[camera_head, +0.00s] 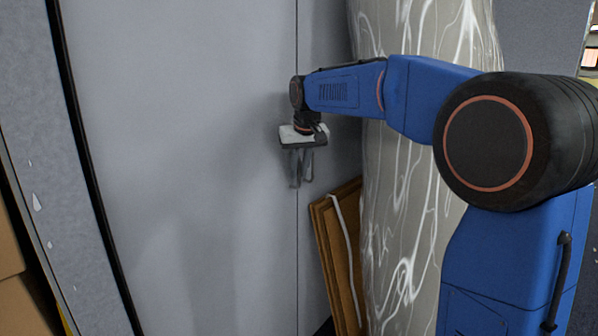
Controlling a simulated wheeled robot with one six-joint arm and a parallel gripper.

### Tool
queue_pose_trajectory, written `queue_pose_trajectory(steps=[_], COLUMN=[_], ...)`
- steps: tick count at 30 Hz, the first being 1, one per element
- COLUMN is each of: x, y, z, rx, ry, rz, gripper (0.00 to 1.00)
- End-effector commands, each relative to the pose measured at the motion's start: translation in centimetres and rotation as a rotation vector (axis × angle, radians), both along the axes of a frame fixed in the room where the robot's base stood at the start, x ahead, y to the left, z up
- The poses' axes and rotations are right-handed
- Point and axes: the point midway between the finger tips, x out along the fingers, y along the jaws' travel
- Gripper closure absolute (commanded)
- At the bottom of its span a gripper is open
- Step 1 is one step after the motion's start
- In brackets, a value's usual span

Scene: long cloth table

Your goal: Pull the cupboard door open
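The cupboard door (190,170) is a tall, plain light-grey panel filling the left and middle of the head view. A thin vertical seam runs along its right side, with a narrow grey panel beyond it. The door looks flush at this seam. My gripper (301,182) hangs from my blue arm in front of the seam, fingers pointing down. The fingers are small and grey against the grey door, so their opening and any contact are unclear. I cannot make out a handle; one may be hidden behind the gripper.
A grey pillar with white veins (400,215) stands right of the cupboard, behind my arm. Brown wooden boards (325,240) lean at its base, below right of the gripper. Brown boxes (15,300) sit at lower left. The space before the door's left part looks clear.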

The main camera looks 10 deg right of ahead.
Motion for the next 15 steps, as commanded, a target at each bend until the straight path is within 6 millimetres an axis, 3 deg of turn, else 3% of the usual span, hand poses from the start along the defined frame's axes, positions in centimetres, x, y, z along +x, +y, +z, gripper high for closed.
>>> queue_pose_trajectory(steps=[11, 14, 15], x=[0.24, 0.24, 0.24], y=[0.01, 0.01, 0.01], z=[-0.54, -0.53, -0.52], rx=[0.000, 0.000, 0.000], ry=[-0.001, -0.001, -0.001], rz=[0.000, 0.000, 0.000], gripper=[0.84, 1.00, 1.00])
